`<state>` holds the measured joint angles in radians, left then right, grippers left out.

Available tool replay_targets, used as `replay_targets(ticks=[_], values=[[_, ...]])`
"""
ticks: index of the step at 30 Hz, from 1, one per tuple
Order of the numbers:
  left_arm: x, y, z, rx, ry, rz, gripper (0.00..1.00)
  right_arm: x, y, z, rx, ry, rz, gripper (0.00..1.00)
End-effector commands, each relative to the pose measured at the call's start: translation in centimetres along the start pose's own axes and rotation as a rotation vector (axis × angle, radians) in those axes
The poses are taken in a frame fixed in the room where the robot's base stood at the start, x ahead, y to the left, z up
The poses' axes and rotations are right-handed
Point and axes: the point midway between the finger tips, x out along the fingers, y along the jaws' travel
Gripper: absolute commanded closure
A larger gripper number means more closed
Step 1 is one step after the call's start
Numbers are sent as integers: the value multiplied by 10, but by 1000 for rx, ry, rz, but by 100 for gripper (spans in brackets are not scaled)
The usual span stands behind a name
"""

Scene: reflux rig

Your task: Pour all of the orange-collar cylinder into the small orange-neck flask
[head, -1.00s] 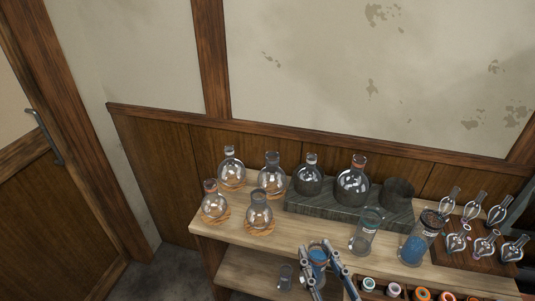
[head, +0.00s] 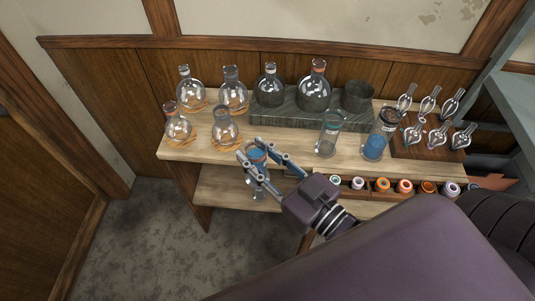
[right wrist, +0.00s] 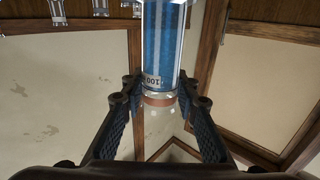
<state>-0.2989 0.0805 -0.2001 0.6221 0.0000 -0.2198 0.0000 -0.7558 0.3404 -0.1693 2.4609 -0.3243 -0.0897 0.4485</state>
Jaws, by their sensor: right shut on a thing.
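My right gripper (head: 256,150) is shut on a glass cylinder of blue liquid (head: 258,157), in front of the bench's front edge. In the right wrist view the cylinder (right wrist: 162,45) shows blue liquid, a "100" mark and an orange collar (right wrist: 158,100) between the fingers (right wrist: 158,112). It looks about upright. A small round flask with an orange-brown neck (head: 178,127) stands at the front left of the bench, on a cork ring, left of the gripper. Another small flask with a greyish neck (head: 225,130) stands between them. My left gripper is out of view.
Two more small flasks (head: 190,92) (head: 234,94) stand behind. A grey block (head: 285,119) bears two dark flasks, one with a reddish neck (head: 316,90), and a dark pot (head: 357,96). Glassware (head: 259,190) shows low, below the gripper.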

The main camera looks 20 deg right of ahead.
Motion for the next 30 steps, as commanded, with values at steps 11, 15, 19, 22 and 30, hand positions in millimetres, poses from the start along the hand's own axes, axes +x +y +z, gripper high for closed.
replay_targets(ticks=[11,15,19,22,30], values=[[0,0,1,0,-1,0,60,23,-23,-10,-6,5,-186,100],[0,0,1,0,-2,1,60,31,-31,-13,-6,4,-255,100],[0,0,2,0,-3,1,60,38,-39,-16,-6,4,-320,100],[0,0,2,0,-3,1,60,44,-45,-18,-4,4,-364,100],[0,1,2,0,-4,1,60,56,-58,-23,-4,4,-467,100]])
